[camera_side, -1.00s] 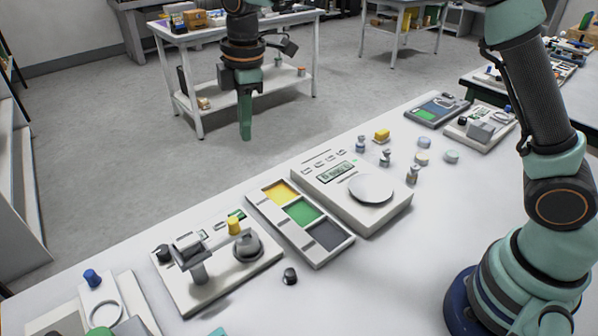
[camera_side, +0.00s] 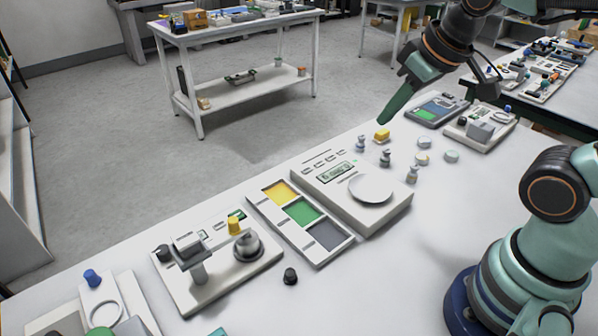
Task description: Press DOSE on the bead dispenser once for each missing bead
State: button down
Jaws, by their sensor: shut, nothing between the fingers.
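My gripper (camera_side: 384,119) is shut and empty, slanting down to the left at the back of the white table. Its tip is close to a small yellow block (camera_side: 382,136); I cannot tell whether they touch. A flat device with a grey spout, a round metal cup (camera_side: 248,247) and a small green display stands at the front left; it looks like the bead dispenser (camera_side: 188,294). A yellow knob-like piece (camera_side: 235,226) shows beside the cup. My gripper is far from this device. Its DOSE label and any beads are too small to make out.
A scale (camera_side: 358,218) with a round pan (camera_side: 371,188) stands mid-table, beside a tray (camera_side: 320,262) of yellow, green and grey sections. Several small weights (camera_side: 386,158) stand behind the scale. A black knob (camera_side: 290,276) lies near the tray. Two devices (camera_side: 437,110) (camera_side: 480,131) sit at the back right.

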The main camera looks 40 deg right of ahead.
jog(key=shift+s+d+f+m, duration=0.2)
jog(key=shift+s+f+m, duration=0.1)
jog(key=shift+s, duration=0.1)
jog(key=shift+r, duration=0.1)
jog(key=w+a+r+n+g, duration=0.2)
jog(key=w+a+n+g, duration=0.1)
jog(key=w+a+n, duration=0.75)
jog(key=w+a+f+n+g, duration=0.2)
jog(key=w+a+f+n, duration=0.5)
jog(key=w+a+f, duration=0.2)
jog(key=shift+w+a+f, duration=0.3)
jog(key=shift+a+f, duration=0.5)
jog(key=shift+a, duration=0.2)
jog(key=shift+n, duration=0.25)
